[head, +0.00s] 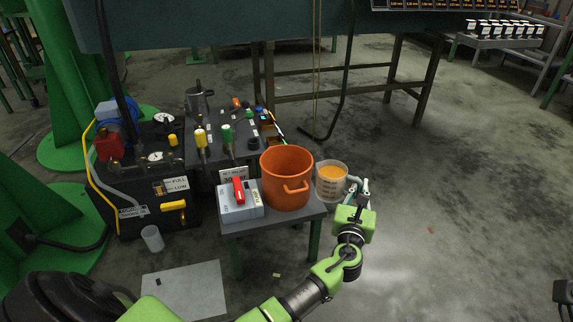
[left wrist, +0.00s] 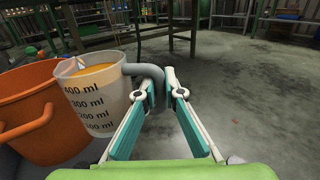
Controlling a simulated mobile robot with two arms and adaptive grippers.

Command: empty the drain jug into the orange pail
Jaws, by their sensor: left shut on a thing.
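The drain jug (head: 331,182) is a translucent measuring jug with orange liquid in it. It stands roughly upright just right of the orange pail (head: 287,180), which rests on a small table (head: 270,224). My left gripper (head: 357,186) is shut on the jug's grey handle, on the jug's right side. In the left wrist view the jug (left wrist: 98,104) shows ml marks up to 400, and liquid shows near its rim. The pail (left wrist: 38,115) is at the left there, close beside the jug. The handle lies between the fingertips (left wrist: 158,84). The pail's inside bottom is hidden.
A grey box with a red switch (head: 240,197) stands left of the pail on the table. A black machine (head: 160,190) with gauges and valves is farther left. A small clear cup (head: 152,238) stands below it. Open floor (head: 430,220) lies to the right.

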